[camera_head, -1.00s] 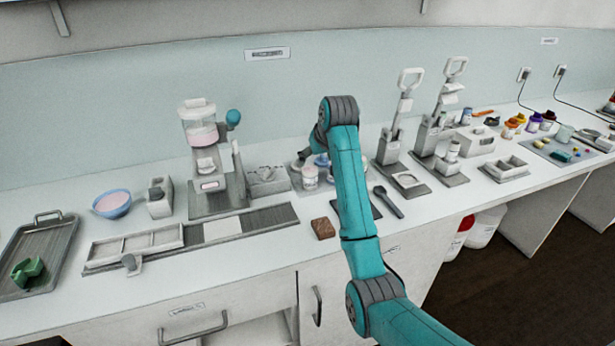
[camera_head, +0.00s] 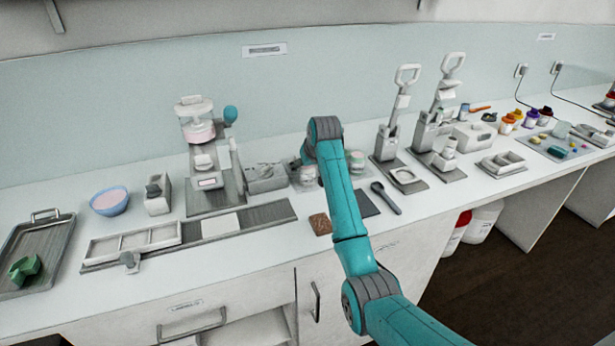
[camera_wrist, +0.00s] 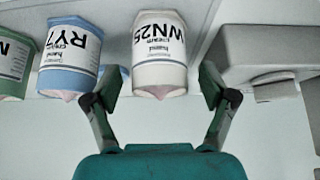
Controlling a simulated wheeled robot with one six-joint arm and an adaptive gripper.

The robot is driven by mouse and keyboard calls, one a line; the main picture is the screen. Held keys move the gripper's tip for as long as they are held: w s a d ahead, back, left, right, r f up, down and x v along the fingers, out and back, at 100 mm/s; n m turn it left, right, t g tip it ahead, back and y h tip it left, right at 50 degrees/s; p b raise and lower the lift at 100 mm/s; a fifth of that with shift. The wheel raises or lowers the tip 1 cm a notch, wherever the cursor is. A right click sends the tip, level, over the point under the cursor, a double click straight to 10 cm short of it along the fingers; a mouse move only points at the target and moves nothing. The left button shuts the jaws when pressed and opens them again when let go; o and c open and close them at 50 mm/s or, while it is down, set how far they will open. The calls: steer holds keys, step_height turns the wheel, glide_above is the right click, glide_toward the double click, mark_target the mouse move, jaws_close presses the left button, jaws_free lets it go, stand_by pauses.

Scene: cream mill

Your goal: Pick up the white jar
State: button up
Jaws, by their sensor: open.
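In the wrist view, the white jar (camera_wrist: 160,58) with black lettering stands in front of my open gripper (camera_wrist: 160,98). The view is upside down. The jar's near end reaches between the two fingertips, with a gap on each side and no clear contact. A blue jar (camera_wrist: 70,55) with a similar label is just left of it, close to the left finger. A green jar (camera_wrist: 14,62) is partly cut off at the left edge. In the head view, my arm hides the gripper and most of the jars; a pale jar (camera_head: 308,173) shows left of the arm.
A grey block-shaped device (camera_wrist: 258,45) sits close to the right finger in the wrist view. In the head view, a filling machine (camera_head: 208,160) stands left of the arm. A brown block (camera_head: 320,224) and a dark spoon (camera_head: 386,197) lie near the arm.

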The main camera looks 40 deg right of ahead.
steer(key=c, duration=1.3)
steer(key=shift+r, duration=0.15)
